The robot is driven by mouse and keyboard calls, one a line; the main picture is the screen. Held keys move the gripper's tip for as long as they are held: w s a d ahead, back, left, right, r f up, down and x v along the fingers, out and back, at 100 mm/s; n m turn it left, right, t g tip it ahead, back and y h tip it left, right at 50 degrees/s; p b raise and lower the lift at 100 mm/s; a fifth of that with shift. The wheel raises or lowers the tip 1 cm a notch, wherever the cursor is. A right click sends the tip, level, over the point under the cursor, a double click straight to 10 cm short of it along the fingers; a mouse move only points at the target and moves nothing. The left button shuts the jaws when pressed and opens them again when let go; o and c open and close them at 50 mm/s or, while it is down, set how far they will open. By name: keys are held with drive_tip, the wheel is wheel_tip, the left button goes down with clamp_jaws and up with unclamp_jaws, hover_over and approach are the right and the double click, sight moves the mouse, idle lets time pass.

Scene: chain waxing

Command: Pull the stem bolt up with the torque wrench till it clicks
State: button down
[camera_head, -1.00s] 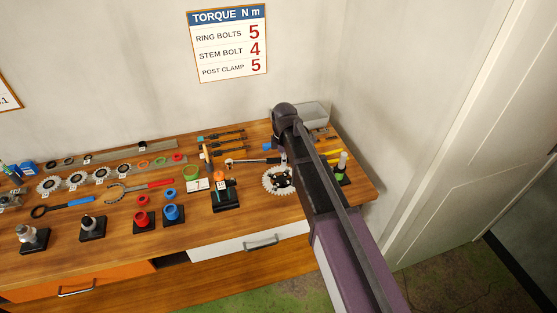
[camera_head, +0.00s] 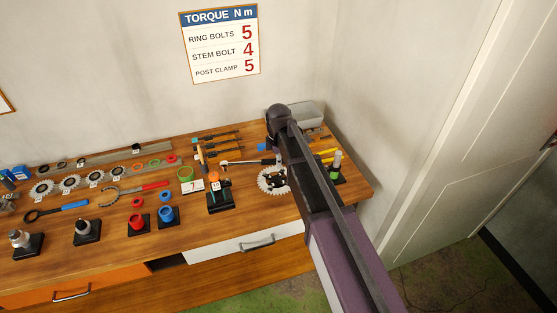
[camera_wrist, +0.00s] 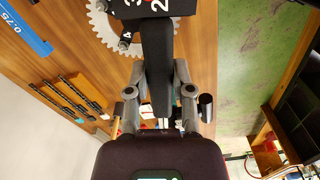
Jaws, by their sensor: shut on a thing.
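In the wrist view my gripper (camera_wrist: 159,76) is shut on a dark bar, which looks like the handle of the torque wrench (camera_wrist: 158,50). The bar leads up to a black block with white digits, cut off by the top edge. I cannot make out the stem bolt itself.
A toothed chainring (camera_head: 269,184) lies below the wrench. A grey bin (camera_head: 304,113) and a stand with a green and white post (camera_head: 336,161) are to the right. Red and blue cups (camera_head: 168,215) stand left. A wall sign (camera_head: 220,44) reads stem bolt 4.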

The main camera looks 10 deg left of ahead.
drive_tip(key=shift+f+b, duration=1.65)
drive_tip(key=shift+f, duration=0.15)
drive_tip(key=shift+f+b, duration=1.3)
drive_tip(key=shift+f, duration=0.05)
idle(1.5)
drive_tip(key=c, duration=1.3)
unclamp_jaws()
clamp_jaws()
drive_tip(key=shift+s+d, duration=0.1)
drive_tip(key=shift+s, duration=0.1)
